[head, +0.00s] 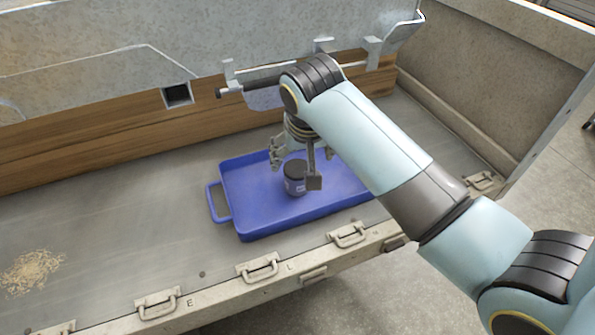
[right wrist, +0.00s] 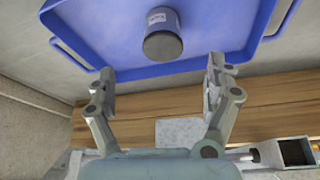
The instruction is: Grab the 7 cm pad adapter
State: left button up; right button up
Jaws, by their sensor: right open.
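The pad adapter (head: 295,184) looks like a short grey-blue cylinder with a dark top and a pale label. It stands upright in the blue tray (head: 247,222). In the right wrist view the adapter (right wrist: 162,38) lies beyond the fingertips, roughly centred between them. My right gripper (head: 297,166) is open and empty above the tray, close to the adapter; in the head view one finger overlaps its right side. In the right wrist view the gripper's fingers (right wrist: 160,77) are spread wide and do not touch it. My left gripper is not in view.
The tray has raised rims and a handle (head: 215,203) at its left. A wooden board (head: 110,142) with metal brackets runs behind it. The near rail carries several latches (head: 258,268). Pale shavings (head: 32,270) lie at the left; the bed between is clear.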

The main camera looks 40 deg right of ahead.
aim_at(297, 168)
jog(key=x, duration=0.2)
jog(key=w+b+x, duration=0.1)
jog(key=x, duration=0.2)
jog(key=shift+r, duration=0.1)
jog(key=x, duration=0.5)
jog(key=shift+b, duration=0.4)
jog(key=shift+c, duration=1.2)
jog(key=c, duration=1.4)
grip_shut()
